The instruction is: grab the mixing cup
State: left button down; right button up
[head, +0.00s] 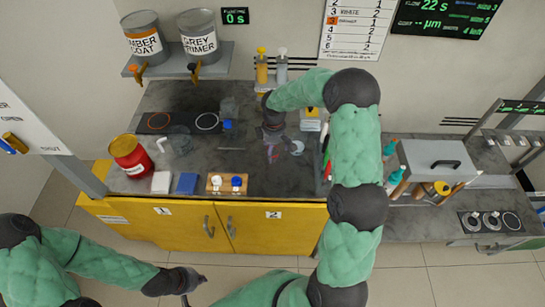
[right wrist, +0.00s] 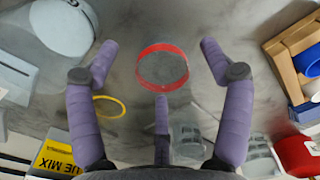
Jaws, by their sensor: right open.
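A round red-rimmed piece (right wrist: 163,67), which looks like a clear cup seen from above, sits on the grey worktop between my open right fingertips in the right wrist view. The fingers do not touch it. In the head view only a little red (head: 273,152) shows below my right gripper (head: 272,133). I cannot tell for sure that it is the mixing cup. Another clear cup (head: 180,140) stands on the worktop further left. My left gripper (head: 190,284) is low in front of the yellow cabinet, away from the worktop; its jaw opening is unclear.
A yellow ring (right wrist: 109,106) lies beside the red rim. A wooden block (head: 238,191) with blue and white tops, a blue block (head: 187,183) and a red can (head: 130,156) stand to the left. A light grey box (head: 436,160) stands on the right bench.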

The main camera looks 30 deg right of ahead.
jog(key=shift+f, duration=0.15)
jog(key=shift+c, duration=0.3)
jog(key=c, duration=0.9)
